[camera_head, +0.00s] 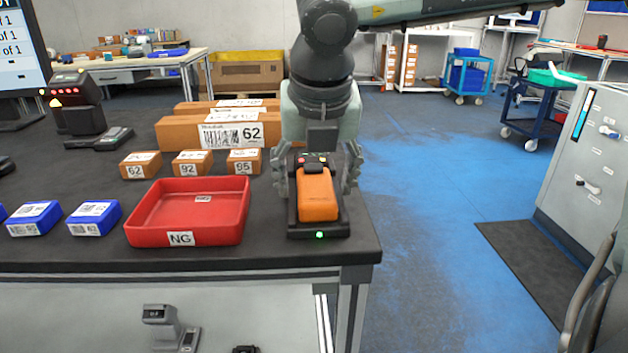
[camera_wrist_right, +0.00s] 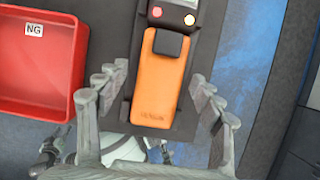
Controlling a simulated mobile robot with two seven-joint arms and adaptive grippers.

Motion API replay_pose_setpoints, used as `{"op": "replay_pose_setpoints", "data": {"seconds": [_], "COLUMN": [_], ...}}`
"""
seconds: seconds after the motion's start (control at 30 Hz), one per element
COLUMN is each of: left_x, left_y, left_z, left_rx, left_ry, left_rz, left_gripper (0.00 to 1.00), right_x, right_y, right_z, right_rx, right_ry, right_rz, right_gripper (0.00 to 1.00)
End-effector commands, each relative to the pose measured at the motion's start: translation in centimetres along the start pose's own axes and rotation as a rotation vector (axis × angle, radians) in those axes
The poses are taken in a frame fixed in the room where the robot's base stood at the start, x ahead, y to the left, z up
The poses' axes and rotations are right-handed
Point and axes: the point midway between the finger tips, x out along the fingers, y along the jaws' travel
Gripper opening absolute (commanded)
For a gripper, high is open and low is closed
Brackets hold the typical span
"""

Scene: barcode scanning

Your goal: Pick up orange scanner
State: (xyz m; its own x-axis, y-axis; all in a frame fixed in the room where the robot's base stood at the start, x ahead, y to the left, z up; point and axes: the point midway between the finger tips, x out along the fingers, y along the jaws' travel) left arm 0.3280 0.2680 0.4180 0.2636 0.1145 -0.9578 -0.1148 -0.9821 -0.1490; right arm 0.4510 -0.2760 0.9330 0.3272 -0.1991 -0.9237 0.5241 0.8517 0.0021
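The orange scanner (camera_head: 318,195) rests in its black cradle (camera_head: 319,229) near the front right corner of the dark table. A green light glows on the cradle's front. My right gripper (camera_head: 318,185) reaches down over the scanner, one finger on each side. In the right wrist view the scanner (camera_wrist_right: 160,80) lies between the open fingers (camera_wrist_right: 158,100), with a visible gap on both sides. The fingers do not appear to touch it. My left gripper is not in clear view; only a dark arm part shows at the lower right of the head view.
A red NG tray (camera_head: 188,239) stands just left of the cradle. Small labelled brown boxes (camera_head: 191,164) and blue boxes (camera_head: 94,217) lie further left, with larger cartons (camera_head: 190,136) behind. A black device (camera_head: 79,112) stands at back left. The table's right edge is close to the cradle.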

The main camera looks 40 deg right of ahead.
Motion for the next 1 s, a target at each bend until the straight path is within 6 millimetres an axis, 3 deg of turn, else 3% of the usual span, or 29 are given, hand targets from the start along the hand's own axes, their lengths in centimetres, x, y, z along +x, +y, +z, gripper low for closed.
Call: {"op": "replay_pose_setpoints", "data": {"seconds": [0.07, 0.43, 0.77, 1.0], "left_x": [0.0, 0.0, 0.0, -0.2], "left_y": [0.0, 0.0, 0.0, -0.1], "left_z": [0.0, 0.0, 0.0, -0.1], "left_rx": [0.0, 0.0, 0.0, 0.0], "left_ry": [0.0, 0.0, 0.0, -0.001], "left_rz": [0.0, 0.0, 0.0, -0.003], "left_gripper": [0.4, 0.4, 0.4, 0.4], "right_x": [0.0, 0.0, -0.3, -2.8], "right_y": [0.0, 0.0, 0.0, 0.1], "right_z": [0.0, 0.0, 0.2, 1.3], "right_rx": [0.0, 0.0, 0.0, 0.001], "right_ry": [0.0, -0.001, -0.004, -0.008], "right_rz": [0.0, -0.001, 0.0, 0.002], "right_gripper": [0.54, 0.08, 0.07, 0.07]}}
